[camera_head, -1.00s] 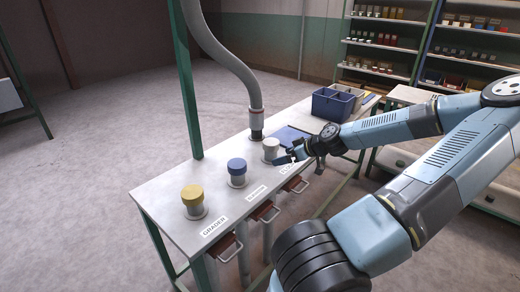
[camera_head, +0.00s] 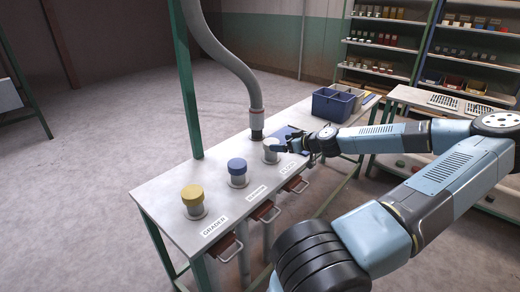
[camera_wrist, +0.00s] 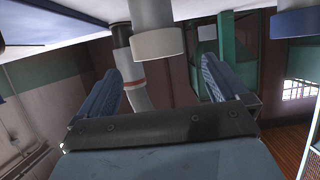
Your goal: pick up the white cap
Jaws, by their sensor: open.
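The white cap (camera_head: 271,144) sits on the last short tube in the row on the bench, above the rightmost label. My gripper (camera_head: 284,149) is just to the right of the cap at about its height. In the wrist view, which is upside down, the white cap (camera_wrist: 158,43) hangs from the top centre. There my gripper (camera_wrist: 158,68) is open and empty, with one blue-grey finger on each side. The cap lines up with the gap, at or just beyond the fingertips. I cannot tell whether they touch.
A blue cap (camera_head: 237,166) and a yellow cap (camera_head: 193,193) sit on neighbouring tubes. A grey hose (camera_head: 256,110) meets the bench behind the white cap. Blue bins (camera_head: 333,103) stand at the far end. A green post (camera_head: 185,75) rises at the bench's back edge.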

